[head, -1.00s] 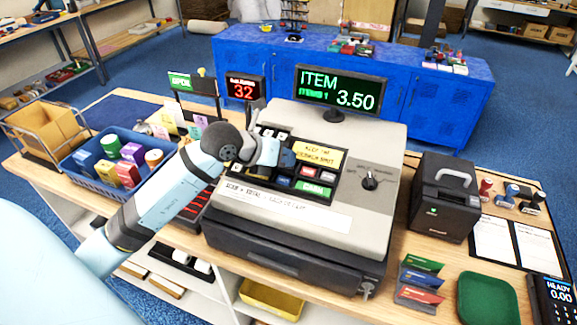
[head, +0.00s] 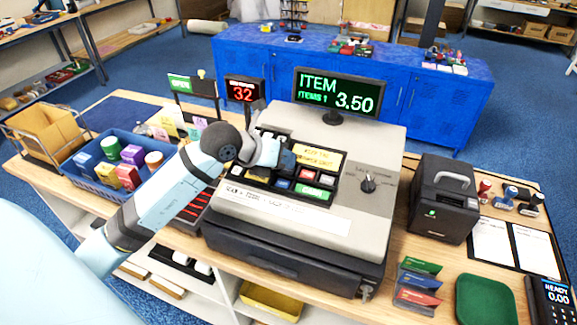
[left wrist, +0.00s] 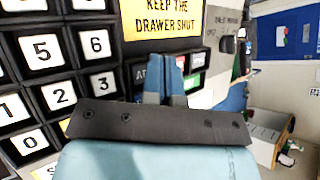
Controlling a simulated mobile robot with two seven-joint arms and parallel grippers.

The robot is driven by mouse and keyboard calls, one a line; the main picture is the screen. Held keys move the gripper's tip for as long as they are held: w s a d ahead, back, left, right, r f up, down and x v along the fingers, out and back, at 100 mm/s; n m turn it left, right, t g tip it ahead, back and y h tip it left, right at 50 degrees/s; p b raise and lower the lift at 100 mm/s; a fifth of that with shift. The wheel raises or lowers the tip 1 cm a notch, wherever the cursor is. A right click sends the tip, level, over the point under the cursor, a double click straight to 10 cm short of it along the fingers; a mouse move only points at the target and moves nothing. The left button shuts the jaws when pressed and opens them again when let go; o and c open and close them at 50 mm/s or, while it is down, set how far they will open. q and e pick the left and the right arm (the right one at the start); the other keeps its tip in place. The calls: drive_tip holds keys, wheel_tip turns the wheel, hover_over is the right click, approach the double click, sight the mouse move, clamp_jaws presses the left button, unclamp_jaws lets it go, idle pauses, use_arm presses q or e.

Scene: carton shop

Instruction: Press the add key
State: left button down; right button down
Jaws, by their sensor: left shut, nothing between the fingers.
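The cash register (head: 290,222) stands on the wooden counter, with a key panel on its sloped top. Its display (head: 338,92) reads ITEM, ITEMS 1 and 3.50. My left gripper (head: 288,160) is shut and empty over the key panel, beside the yellow drawer notice (head: 318,157). In the left wrist view its closed fingertips (left wrist: 168,66) are just right of the number keys. A dark key whose label starts with A (left wrist: 139,74) is partly hidden behind the fingers; I cannot tell whether they touch it. My right gripper is not in view.
A blue crate of small boxes (head: 84,188) stands left of the register. A black printer (head: 444,200), card rack (head: 418,280), green tray (head: 487,300) and card terminal (head: 553,300) are to the right. A red display showing 32 (head: 243,90) stands behind my left arm.

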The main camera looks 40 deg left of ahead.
sight(283, 172)
use_arm(q)
drive_tip(key=shift+r, duration=0.25)
drive_tip(key=shift+s+d+r+p, duration=0.1)
drive_tip(key=shift+s+r+p, duration=0.15)
drive_tip(key=shift+r+p, duration=0.8)
drive_tip(key=shift+s+r+p, duration=0.25)
drive_tip(key=shift+r+p, duration=0.4)
drive_tip(key=shift+r, duration=0.75)
